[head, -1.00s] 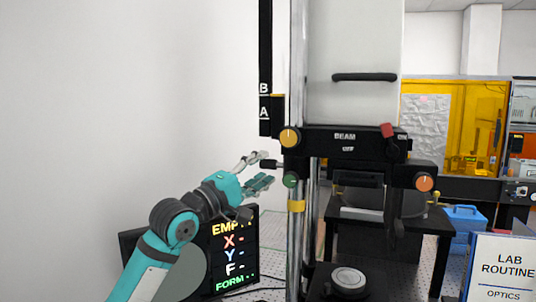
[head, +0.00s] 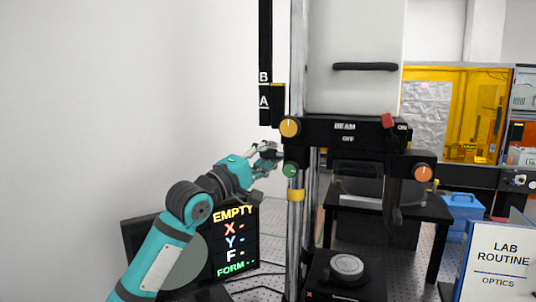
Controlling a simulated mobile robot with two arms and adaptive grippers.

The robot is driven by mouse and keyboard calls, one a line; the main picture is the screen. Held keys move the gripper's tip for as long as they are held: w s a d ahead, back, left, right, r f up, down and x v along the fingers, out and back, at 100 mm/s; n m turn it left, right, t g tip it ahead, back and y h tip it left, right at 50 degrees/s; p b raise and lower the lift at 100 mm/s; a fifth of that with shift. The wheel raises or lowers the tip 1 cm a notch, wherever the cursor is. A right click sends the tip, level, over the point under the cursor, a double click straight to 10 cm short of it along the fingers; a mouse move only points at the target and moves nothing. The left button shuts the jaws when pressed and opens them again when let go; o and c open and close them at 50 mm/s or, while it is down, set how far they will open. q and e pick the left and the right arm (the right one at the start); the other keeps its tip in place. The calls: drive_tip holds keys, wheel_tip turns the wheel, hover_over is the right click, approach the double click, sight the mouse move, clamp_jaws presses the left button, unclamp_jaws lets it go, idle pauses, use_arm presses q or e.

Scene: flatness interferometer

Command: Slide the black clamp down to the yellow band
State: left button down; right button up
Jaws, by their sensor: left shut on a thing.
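The black clamp (head: 292,157) sits on the silver column, just under the black beam carriage, with a green knob (head: 290,170) at its lower front. The yellow band (head: 296,195) circles the column a short way below the clamp, with bare column between. My left gripper (head: 269,157) reaches in from the left and is shut on the clamp's short side stub, which its fingers mostly hide. My right gripper is out of view.
The beam carriage (head: 345,133) has an orange knob (head: 289,127) close above my gripper. A display screen (head: 233,240) stands behind my left arm. A round stage part (head: 346,267) sits low, right of the column. Open air lies left of the column.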

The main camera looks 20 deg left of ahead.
use_arm(q)
wheel_tip(320, 180, down, 5)
drive_tip(key=shift+r+b, duration=0.1)
drive_tip(key=shift+b, duration=1.05)
drive_tip(key=c, duration=1.2)
unclamp_jaws()
drive_tip(key=shift+o, duration=0.2)
drive_tip(key=v, duration=1.2)
